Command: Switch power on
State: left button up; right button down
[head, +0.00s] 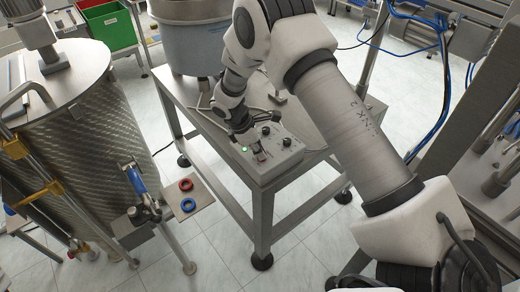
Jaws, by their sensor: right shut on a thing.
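A grey control box (278,165) sits on the steel table, with dark knobs on its sloped top. One knob (287,142) is uncovered at the right of the panel. A green light (244,149) glows at the panel's left front. My right gripper (254,148) reaches down to the front left of the panel, just right of the green light. It is shut on a small switch there, which the fingers largely hide. I cannot read the switch's position. My left gripper is not in view.
A large grey bowl (195,45) stands on the table (200,122) behind the box. A small plate (200,194) holds a red ring and a blue ring. Green and red bins (110,28) are at the back left. Floor is open in front.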

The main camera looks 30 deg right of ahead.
dwell(0.3)
jog(key=c, duration=1.2)
grip_release()
jog(key=shift+c, duration=0.2)
jog(key=shift+a, duration=0.15)
jog(key=v, duration=1.2)
jog(key=shift+f, duration=0.1)
